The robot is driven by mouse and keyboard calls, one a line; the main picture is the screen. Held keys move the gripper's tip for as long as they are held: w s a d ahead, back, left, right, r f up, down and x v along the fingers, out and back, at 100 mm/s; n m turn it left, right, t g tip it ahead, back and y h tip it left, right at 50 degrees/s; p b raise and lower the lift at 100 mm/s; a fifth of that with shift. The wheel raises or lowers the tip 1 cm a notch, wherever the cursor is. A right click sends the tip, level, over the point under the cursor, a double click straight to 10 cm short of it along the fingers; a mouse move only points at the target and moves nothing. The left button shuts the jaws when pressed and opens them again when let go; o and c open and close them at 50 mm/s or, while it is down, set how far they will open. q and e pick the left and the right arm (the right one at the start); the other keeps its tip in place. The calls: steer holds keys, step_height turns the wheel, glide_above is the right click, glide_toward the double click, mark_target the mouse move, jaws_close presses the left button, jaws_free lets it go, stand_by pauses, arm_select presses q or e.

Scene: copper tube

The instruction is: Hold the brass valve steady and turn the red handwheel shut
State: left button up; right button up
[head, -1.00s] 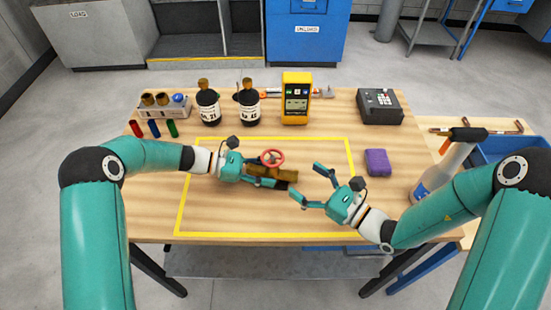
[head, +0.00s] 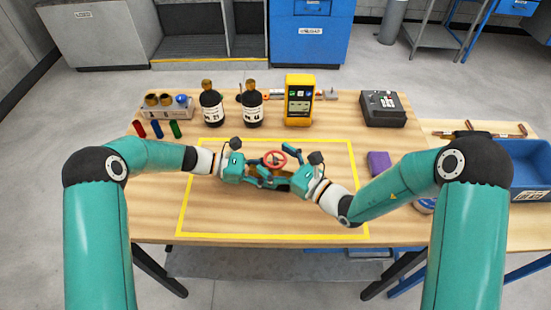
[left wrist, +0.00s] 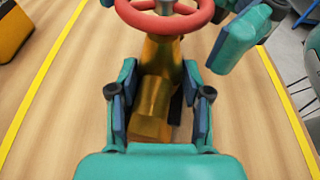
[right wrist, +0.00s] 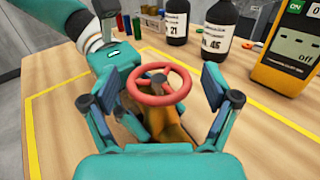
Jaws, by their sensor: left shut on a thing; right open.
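The brass valve (left wrist: 152,108) is inside the yellow outline, between the fingers of my left gripper (left wrist: 160,98), which is shut on its body. The red handwheel (right wrist: 158,100) sits on top of the valve and also shows in the head view (head: 266,159). My right gripper (right wrist: 160,88) is open, with one finger on each side of the handwheel. In the right wrist view both fingers look apart from the rim. In the head view my grippers (head: 262,175) hide much of the valve body.
Two dark bottles (head: 212,107), a yellow meter (head: 299,101) and a dark box with buttons (head: 382,108) stand along the back. A purple block (head: 378,164) lies right of the yellow outline (head: 270,237). The front of the outlined area is clear.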

steer(key=c, duration=1.2)
steer(key=shift+m+t+h, duration=0.3)
steer(key=shift+t, duration=0.3)
steer(key=o, duration=1.2)
steer(key=shift+s+d, duration=0.1)
steer(key=v, duration=1.1)
steer(key=shift+s+d+r, duration=0.15)
steer(key=shift+s+d, duration=0.1)
